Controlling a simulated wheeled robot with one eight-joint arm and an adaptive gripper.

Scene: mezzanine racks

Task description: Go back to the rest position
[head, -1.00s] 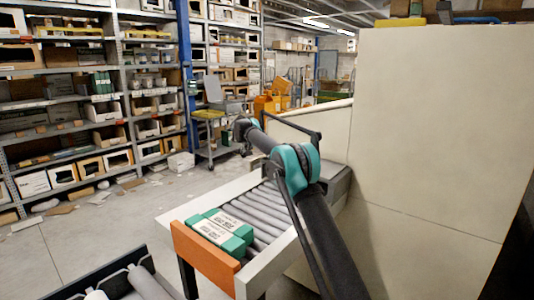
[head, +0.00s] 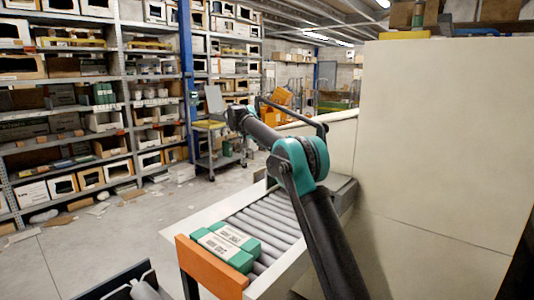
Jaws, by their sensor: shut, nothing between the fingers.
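My arm rises from the bottom right to a teal joint. Its dark forearm reaches up and left over the far side of the roller conveyor (head: 262,215). My gripper's fingers cannot be made out; the far end of the arm is small and turned away. Two green boxes with white labels (head: 226,246) lie side by side on the conveyor's near end, behind its orange end plate (head: 211,268). They are well apart from the arm.
A large pale panel (head: 440,150) stands close to the right of my arm. Loaded shelves (head: 70,125) line the left, and a trolley (head: 215,150) stands beyond the conveyor. The floor (head: 110,240) left of the conveyor is mostly clear, with scattered paper.

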